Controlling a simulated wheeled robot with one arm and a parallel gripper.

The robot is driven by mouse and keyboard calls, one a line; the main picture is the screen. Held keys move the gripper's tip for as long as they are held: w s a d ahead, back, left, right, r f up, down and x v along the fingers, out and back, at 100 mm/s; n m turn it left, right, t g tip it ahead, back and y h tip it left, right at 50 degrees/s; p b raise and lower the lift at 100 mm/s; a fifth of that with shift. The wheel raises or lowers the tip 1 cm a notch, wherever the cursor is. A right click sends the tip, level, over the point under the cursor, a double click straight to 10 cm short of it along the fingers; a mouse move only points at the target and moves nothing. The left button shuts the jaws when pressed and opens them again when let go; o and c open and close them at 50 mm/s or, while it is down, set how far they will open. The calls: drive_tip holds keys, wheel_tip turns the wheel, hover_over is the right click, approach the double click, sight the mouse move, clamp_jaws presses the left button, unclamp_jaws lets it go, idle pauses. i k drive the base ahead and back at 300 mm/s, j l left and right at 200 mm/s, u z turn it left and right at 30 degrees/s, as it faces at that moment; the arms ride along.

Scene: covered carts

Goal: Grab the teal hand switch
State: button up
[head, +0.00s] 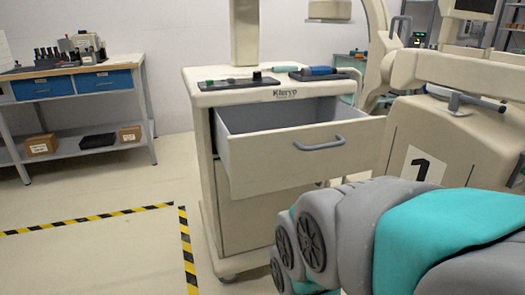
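A small teal handle-shaped thing (285,68), which looks like the teal hand switch, lies on top of the beige cart (218,97), towards the back. A dark blue handled thing (321,70) lies just right of it on a dark base. My gripper is out of view. A bulky grey and teal jointed part, apparently my arm, fills the lower right and hides part of the cart's right side.
The cart's top drawer (270,165) is pulled open towards the front right, with a grey handle. A black control strip (238,83) lies on the cart top. A beige machine marked 1 (440,125) stands close on the right. Striped tape (188,245) marks the open floor at left, before a workbench (70,80).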

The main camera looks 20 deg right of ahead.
sight(279, 69)
drive_tip(key=z, duration=0.85)
drive_tip(key=i+j+z, duration=0.1)
drive_tip(key=j+z, duration=0.3)
drive_tip(key=j, duration=0.3)
drive_tip(key=j+z, duration=0.4)
drive_tip(key=j, duration=0.25)
drive_tip(key=j+z, duration=0.35)
drive_tip(key=j, duration=0.35)
drive_tip(key=k+j+z, duration=0.2)
drive_tip(key=j+z, duration=0.2)
drive_tip(key=j, duration=0.25)
